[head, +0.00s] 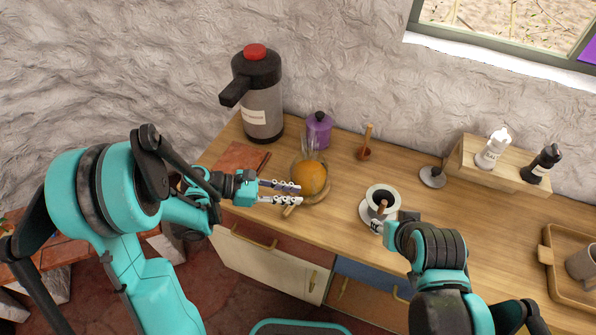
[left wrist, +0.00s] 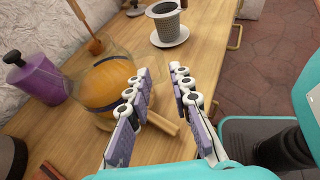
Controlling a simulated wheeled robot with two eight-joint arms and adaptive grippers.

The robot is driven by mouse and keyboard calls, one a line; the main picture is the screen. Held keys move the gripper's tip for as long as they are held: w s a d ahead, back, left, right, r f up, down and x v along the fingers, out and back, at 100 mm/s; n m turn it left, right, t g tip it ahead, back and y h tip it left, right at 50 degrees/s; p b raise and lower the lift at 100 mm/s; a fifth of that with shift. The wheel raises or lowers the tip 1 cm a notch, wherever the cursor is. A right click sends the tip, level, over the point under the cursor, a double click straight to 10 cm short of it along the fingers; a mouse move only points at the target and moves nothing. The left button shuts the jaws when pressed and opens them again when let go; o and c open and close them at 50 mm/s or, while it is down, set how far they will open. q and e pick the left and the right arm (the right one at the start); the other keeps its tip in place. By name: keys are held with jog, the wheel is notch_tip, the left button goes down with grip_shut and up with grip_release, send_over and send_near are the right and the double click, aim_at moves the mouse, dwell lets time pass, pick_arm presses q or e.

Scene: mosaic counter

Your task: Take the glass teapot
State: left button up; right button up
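The glass teapot (head: 312,178) is a clear round vessel with an orange body inside, standing on the counter. It also shows in the left wrist view (left wrist: 104,84), left of my fingers. A wooden handle (left wrist: 162,122) sticks out from its base side toward the gap between the fingers. My left gripper (head: 299,194) is open and empty, with its fingertips at the teapot's near side. In the left wrist view the two fingers (left wrist: 163,82) stand apart; I cannot tell if one touches the glass.
A purple canister (head: 319,130) and a grey dispenser (head: 263,112) stand behind. A cup (head: 383,195) on a saucer (head: 364,211) stands to the right. A wooden tray (head: 548,258) is at far right. The counter between teapot and cup is clear.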

aim_at(314, 204)
pick_arm(q)
jog(key=b+x, duration=0.1)
jog(key=x, duration=0.6)
jog(key=shift+d+b, duration=0.1)
jog(key=shift+b, duration=0.2)
grip_shut()
